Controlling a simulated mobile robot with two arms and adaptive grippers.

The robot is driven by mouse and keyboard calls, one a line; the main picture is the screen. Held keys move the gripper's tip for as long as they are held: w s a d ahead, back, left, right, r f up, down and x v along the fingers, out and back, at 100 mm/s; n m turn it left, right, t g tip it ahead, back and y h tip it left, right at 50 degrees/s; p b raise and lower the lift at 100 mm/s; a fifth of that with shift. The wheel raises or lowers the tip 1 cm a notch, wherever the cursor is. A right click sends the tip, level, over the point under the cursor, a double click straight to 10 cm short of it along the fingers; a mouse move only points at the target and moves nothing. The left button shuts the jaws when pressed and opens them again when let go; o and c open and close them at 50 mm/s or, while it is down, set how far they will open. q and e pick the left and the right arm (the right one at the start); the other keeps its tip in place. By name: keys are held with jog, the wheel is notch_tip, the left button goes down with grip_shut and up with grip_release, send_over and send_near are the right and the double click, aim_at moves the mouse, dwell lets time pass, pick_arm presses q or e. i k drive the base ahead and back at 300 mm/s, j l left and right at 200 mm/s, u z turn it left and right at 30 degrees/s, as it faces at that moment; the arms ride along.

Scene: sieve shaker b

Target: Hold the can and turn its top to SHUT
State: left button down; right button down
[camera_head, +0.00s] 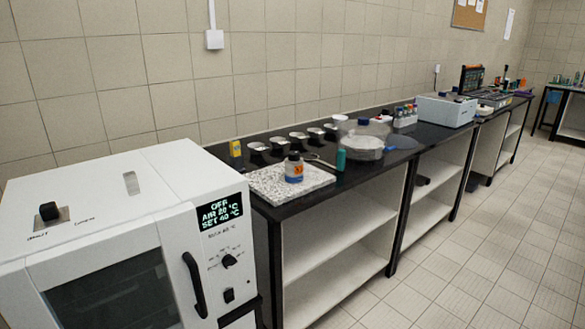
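A small teal-green cylinder (341,160) stands upright on the black bench top, close to its front edge. A white bottle (294,170) with a dark cap and an orange label stands on a speckled stone slab (262,187), left of the cylinder. I cannot tell for sure which of these is the can. No SHUT mark or top setting is readable on either. Neither of my grippers is in view.
A white oven (120,205) with a display and black handle fills the lower left. Several metal dishes (284,144), a clear covered vessel (362,147) and a grey instrument (446,109) stand on the bench. The tiled floor (450,260) at right is clear.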

aim_at(292, 155)
jog(key=u, duration=0.3)
jog(key=i+l+u, duration=0.15)
jog(key=l+u, duration=0.15)
jog(key=i+l+u, duration=0.1)
jog(key=l+u, duration=0.15)
jog(key=l, duration=0.2)
jog(key=i+l+u, duration=0.1)
jog(key=l+u, duration=0.2)
